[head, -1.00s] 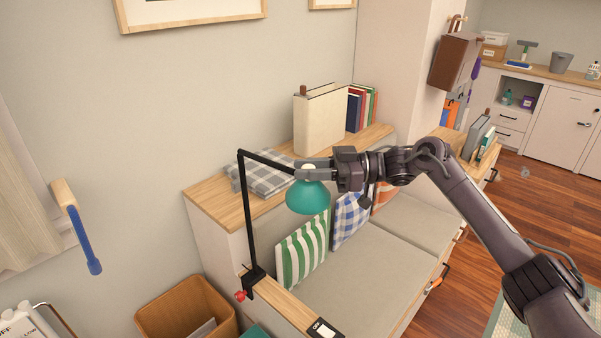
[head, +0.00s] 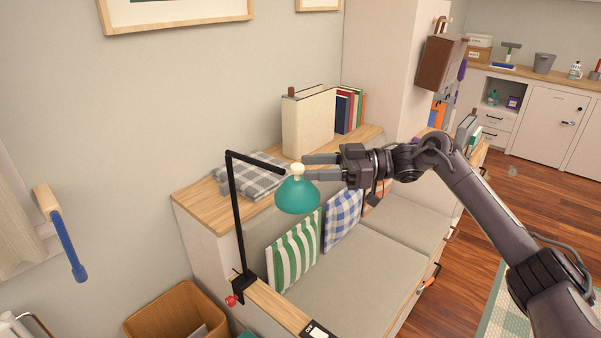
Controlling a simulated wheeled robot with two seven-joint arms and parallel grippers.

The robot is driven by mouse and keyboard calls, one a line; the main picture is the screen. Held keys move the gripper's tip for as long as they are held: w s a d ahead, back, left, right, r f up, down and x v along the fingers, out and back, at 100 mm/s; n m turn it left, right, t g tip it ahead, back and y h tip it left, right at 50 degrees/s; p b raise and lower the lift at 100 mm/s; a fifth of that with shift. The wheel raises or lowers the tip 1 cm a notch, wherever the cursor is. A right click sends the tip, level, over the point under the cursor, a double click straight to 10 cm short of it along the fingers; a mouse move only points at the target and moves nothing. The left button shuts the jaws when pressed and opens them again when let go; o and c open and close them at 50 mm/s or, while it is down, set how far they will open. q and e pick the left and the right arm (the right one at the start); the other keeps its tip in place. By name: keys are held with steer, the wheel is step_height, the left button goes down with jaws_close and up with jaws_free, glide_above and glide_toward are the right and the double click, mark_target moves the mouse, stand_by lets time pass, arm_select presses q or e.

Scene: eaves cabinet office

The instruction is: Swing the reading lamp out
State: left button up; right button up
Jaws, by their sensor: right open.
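The reading lamp has a teal shade (head: 297,196) with a cream knob (head: 297,169) on top. Its black post (head: 237,215) and arm rise from a clamp with a red knob at the near end of the bench, and the arm points right, over the seat. My right gripper (head: 308,167) is open, its two fingers apart and pointing left, with the tips close to the cream knob. I cannot tell whether a finger touches the lamp. My left gripper is not in view.
A bench seat (head: 350,275) with a green striped cushion (head: 295,250) and a blue checked cushion (head: 343,219) lies below the lamp. Behind is a wooden ledge (head: 200,200) with a folded checked cloth, a box file (head: 308,120) and books. A bin (head: 175,312) stands at lower left.

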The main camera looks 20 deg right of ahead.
steer(key=b+v, duration=0.1)
steer(key=v, duration=0.3)
stand_by(0.5)
